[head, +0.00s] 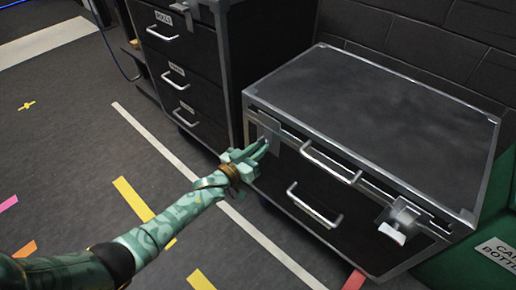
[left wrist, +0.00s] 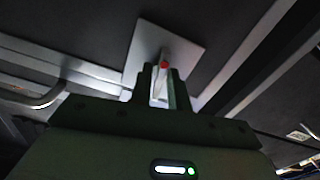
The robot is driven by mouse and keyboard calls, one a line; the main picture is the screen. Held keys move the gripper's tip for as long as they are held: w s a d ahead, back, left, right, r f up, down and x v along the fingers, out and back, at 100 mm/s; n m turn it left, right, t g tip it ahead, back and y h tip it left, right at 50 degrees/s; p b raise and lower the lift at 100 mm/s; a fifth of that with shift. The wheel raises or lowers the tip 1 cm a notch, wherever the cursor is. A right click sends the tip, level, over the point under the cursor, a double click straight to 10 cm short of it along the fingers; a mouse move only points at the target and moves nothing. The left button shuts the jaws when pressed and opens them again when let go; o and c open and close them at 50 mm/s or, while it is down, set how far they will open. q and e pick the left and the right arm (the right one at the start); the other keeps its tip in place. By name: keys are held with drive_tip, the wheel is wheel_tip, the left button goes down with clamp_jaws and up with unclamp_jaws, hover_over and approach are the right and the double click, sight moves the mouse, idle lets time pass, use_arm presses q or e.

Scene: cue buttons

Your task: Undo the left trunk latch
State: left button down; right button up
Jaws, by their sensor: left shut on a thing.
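A black trunk (head: 385,105) with silver metal edges stands at the right, its lid down. Its left latch (head: 270,124) is a grey plate on the front near the left corner. My left gripper (head: 262,148) is at this latch, its fingers partly covering it. In the left wrist view my left gripper (left wrist: 162,88) is shut on the latch's small lever, with a red spot at its top, in front of the square latch plate (left wrist: 187,45). The right latch (head: 398,222) has a pale knob and is untouched. My right gripper is not in view.
Two silver handles, an upper one (head: 330,163) and a lower one (head: 314,206), are on the trunk's front. A black drawer cabinet (head: 190,60) stands close on the left. A green crate (head: 470,262) is at the lower right. The grey floor (head: 70,150) with coloured tape is open.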

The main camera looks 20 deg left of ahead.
use_arm(q)
drive_tip(key=shift+f+m, duration=0.15)
drive_tip(key=shift+m, duration=0.75)
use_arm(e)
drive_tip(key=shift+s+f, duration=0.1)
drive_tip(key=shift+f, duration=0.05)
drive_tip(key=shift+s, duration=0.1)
use_arm(q)
drive_tip(key=c, duration=1.6)
unclamp_jaws()
drive_tip(key=shift+o, duration=0.2)
drive_tip(key=shift+s, duration=0.1)
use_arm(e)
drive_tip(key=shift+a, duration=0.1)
